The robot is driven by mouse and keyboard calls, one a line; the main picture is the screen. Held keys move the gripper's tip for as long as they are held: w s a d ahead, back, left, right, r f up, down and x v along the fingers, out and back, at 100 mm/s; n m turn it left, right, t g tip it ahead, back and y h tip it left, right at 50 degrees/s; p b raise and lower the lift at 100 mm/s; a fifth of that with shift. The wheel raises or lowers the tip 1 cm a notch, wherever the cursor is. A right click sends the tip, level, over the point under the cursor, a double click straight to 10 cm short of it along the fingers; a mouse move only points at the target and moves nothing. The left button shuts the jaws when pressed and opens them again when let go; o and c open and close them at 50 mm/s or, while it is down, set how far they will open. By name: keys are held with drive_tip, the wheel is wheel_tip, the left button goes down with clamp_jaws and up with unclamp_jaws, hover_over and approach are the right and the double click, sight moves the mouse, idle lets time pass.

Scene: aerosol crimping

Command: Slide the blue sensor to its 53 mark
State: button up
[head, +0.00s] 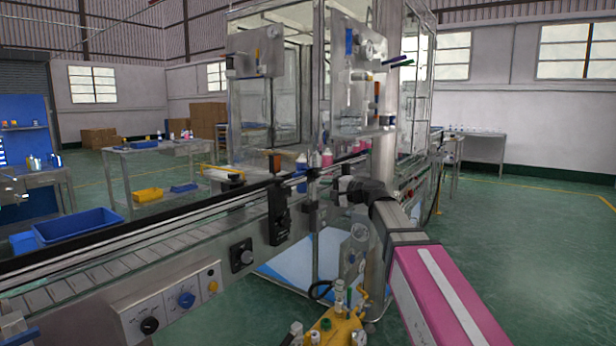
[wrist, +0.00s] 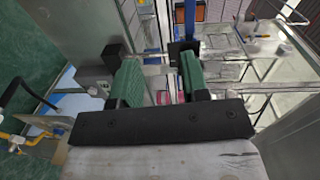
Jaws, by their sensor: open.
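My gripper (head: 344,190) is beside the conveyor's side rail in the head view, at the end of my pink and grey arm. In the wrist view my gripper (wrist: 160,68) is open, its two green-padded fingers apart, with a metal bar and dark fittings showing between and beyond them. I cannot make out a clearly blue sensor in either view, nor any scale or 53 mark. A dark block (wrist: 114,54) is close to the left finger, and I cannot tell whether it touches. A black sensor-like unit (head: 279,212) is fixed on the rail left of my gripper.
The conveyor (head: 130,258) runs from lower left toward the glass-walled machine. Its control box (head: 172,303) has knobs in front. Pink bottles (head: 327,157) stand on the line behind my gripper. A yellow fitting with hoses (head: 333,327) is below. Green floor (head: 530,260) is open at right.

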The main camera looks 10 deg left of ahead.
sight(300, 175)
drive_tip(key=shift+y, duration=0.5)
drive_tip(key=w+a+r, duration=0.1)
drive_tip(key=a, duration=0.2)
drive_tip(key=w+a+r, duration=0.1)
drive_tip(key=w+a, duration=0.1)
drive_tip(key=a, duration=0.2)
drive_tip(key=w+a+r, duration=0.1)
drive_tip(key=a, duration=0.2)
drive_tip(key=shift+w+a+r, duration=0.15)
drive_tip(key=shift+w+a, duration=0.05)
drive_tip(key=shift+w, duration=0.1)
drive_tip(key=shift+r, duration=0.1)
clamp_jaws()
